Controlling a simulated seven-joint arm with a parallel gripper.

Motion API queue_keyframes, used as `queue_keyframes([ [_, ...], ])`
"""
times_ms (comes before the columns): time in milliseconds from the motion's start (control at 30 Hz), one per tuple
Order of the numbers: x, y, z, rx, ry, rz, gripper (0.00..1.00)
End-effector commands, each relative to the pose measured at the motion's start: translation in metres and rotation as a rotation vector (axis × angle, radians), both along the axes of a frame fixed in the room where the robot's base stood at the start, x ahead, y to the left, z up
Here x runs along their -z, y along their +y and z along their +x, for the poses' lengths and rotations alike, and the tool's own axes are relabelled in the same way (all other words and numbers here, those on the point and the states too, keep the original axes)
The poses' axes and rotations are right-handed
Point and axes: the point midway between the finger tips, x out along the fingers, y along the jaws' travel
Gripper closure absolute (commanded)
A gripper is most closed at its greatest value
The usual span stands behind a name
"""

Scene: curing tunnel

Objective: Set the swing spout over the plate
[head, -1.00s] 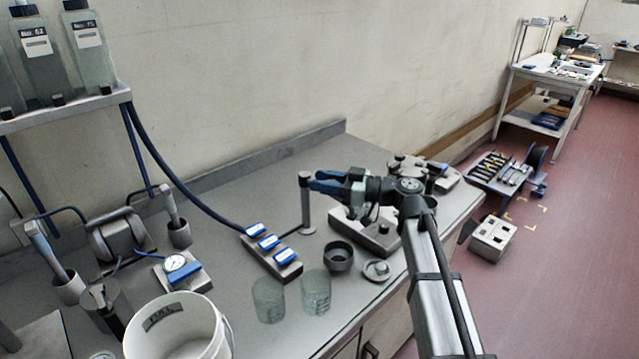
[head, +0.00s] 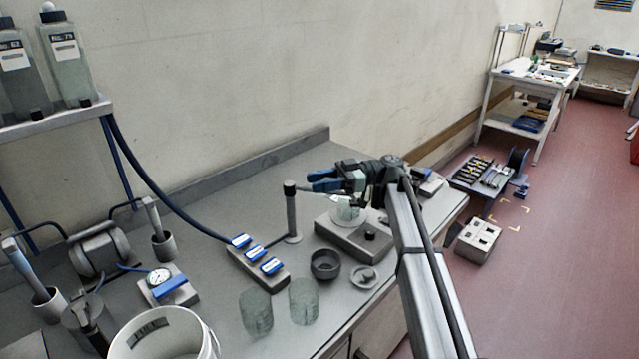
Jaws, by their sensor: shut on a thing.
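The swing spout's upright post (head: 291,215) stands on the bench, with a dark cap on top. A short arm runs from the cap to the right, toward my gripper. My gripper (head: 316,181) has its blue fingers closed at this arm, just right of the post top. The grey plate unit (head: 342,238) with a dark knob sits on the bench below and right of my gripper. I cannot tell exactly where the spout's outlet points.
A block with blue switches (head: 258,262) lies left of the post. A dark cup (head: 325,265), a small lid (head: 364,279) and two glass beakers (head: 256,312) (head: 304,301) stand in front. A white bucket (head: 162,330) is at the lower left. The back of the bench is clear.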

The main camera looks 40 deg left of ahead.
Motion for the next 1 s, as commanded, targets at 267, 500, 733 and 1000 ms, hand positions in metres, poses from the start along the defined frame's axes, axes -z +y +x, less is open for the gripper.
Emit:
queue_keyframes([
  [267,-0.0002,0.0,0.0002,-0.004,0.001,0.0,1.0],
  [500,-0.0002,0.0001,0.0002,-0.004,0.001,0.0,0.5],
  [733,-0.0001,0.0003,0.0001,-0.004,0.0,0.0,0.4],
  [1000,-0.0001,-0.0036,0.0092,-0.002,0.0,0.0,0.4],
])
